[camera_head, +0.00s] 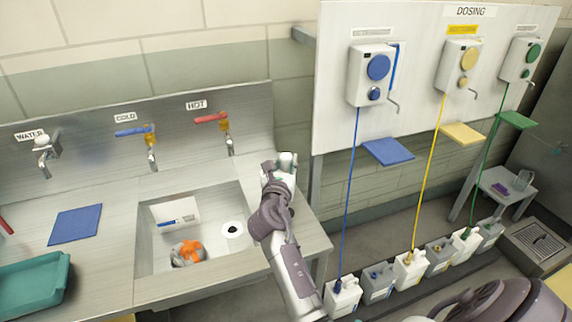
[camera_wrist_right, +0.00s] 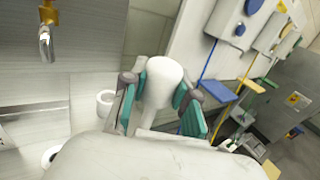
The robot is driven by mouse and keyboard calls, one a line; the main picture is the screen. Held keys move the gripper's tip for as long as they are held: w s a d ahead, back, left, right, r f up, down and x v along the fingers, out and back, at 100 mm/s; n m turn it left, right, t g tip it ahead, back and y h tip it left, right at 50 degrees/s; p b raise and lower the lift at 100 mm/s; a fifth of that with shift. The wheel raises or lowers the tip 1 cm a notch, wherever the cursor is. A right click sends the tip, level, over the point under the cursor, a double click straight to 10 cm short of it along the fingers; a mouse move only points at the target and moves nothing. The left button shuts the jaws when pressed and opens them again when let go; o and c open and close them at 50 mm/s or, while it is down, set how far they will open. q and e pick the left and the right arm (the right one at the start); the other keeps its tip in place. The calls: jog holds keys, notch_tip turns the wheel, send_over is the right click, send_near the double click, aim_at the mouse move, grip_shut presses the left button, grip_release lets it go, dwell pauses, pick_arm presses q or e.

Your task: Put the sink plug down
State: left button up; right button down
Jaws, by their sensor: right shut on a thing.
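My right gripper (camera_head: 287,158) is raised over the counter at the right of the sink, near the wall panel. It is shut on a white piece with a rounded top, which I take to be the sink plug (camera_head: 288,156). In the wrist view the plug (camera_wrist_right: 163,80) sits between the teal finger pads of the right gripper (camera_wrist_right: 160,88), and a narrower white part runs below it. The sink basin (camera_head: 155,262) holds a white ring with a dark centre (camera_head: 232,229), apparently the drain. My left gripper is not in view.
An orange-and-grey item (camera_head: 188,252) lies in the sink. A blue mat (camera_head: 75,224) and teal tray (camera_head: 35,285) are on the left counter. Taps, including the red-handled hot tap (camera_head: 228,130), stand behind. Dosing bottles (camera_head: 342,297) line the floor at right. A white cup-like thing (camera_wrist_right: 105,102) is beside the gripper.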

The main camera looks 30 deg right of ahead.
jog(key=shift+f, duration=0.25)
jog(key=shift+f, duration=0.15)
jog(key=c, duration=0.9)
grip_release()
